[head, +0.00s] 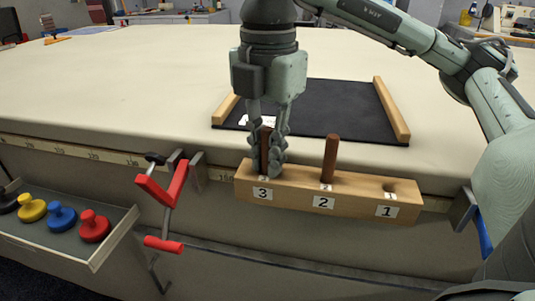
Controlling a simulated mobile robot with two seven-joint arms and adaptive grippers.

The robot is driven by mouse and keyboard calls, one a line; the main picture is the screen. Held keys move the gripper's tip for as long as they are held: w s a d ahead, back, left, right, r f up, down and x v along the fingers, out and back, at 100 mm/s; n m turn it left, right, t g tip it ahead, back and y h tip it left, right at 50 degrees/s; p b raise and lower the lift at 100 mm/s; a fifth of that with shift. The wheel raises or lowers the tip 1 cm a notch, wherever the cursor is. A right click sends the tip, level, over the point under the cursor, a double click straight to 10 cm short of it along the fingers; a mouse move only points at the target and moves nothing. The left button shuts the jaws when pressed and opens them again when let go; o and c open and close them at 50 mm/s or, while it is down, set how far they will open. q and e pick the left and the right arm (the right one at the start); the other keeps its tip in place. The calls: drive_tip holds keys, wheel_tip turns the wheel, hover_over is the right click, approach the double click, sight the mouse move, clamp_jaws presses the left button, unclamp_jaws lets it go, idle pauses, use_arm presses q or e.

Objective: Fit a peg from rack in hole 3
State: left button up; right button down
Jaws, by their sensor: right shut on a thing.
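A wooden block (290,206) with holes labelled 3, 2 and 1 from left to right sits at the table's front edge. My right gripper (268,165) points down over the hole 3 end, shut on a dark brown peg (265,142) that stands upright between its fingers. The fingers hide the peg's lower end and hole 3, so I cannot tell how deep it sits. A second brown peg (330,158) stands upright in hole 2. Hole 1 (389,188) is empty. My left gripper is out of view.
A black mat (335,105) with wooden side rails (391,110) lies just behind the block. A red clamp (162,195) hangs on the table edge to the left. An open drawer (105,250) holds several coloured knobs. The cloth table (120,90) is clear at left.

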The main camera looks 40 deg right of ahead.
drive_tip(key=shift+s+a+f, duration=0.1)
drive_tip(key=shift+s+f, duration=0.1)
drive_tip(key=shift+f, duration=0.4)
drive_tip(key=c, duration=1.7)
unclamp_jaws()
drive_tip(key=shift+o, duration=1)
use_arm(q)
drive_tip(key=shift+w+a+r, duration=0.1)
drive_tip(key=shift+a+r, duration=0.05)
use_arm(e)
drive_tip(key=shift+w+f, duration=0.1)
drive_tip(key=shift+f, duration=0.05)
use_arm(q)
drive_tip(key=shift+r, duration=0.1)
use_arm(e)
drive_tip(key=shift+w+r, duration=0.1)
drive_tip(key=shift+r, duration=0.25)
